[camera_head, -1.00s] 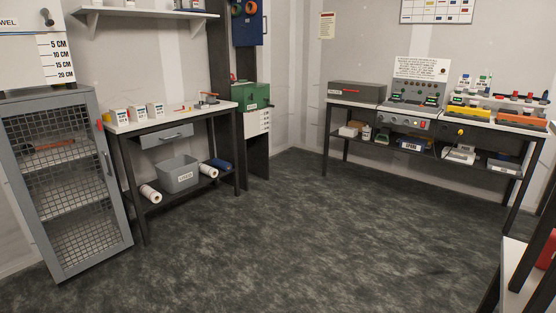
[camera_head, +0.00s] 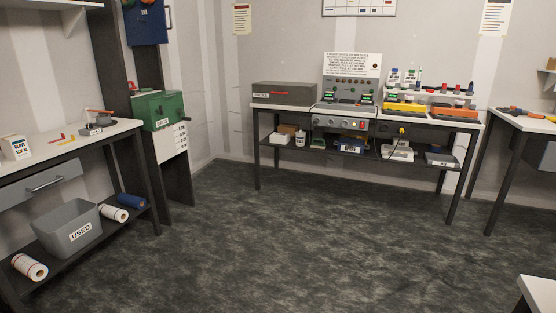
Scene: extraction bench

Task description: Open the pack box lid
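A long dark grey box (camera_head: 284,94) with a red strip on its front and a small white label sits at the left end of the back bench (camera_head: 330,107). It looks like the pack box, though its label is too small to read surely. Its lid looks shut. Neither of my grippers is in view.
Open dark floor (camera_head: 270,245) lies before the back bench. A left table (camera_head: 95,140) has a grey bin (camera_head: 68,232) and rolls on its lower shelf. A green box (camera_head: 160,110) stands beyond it. Another bench (camera_head: 525,122) stands at right, and a white table corner (camera_head: 540,290) shows lower right.

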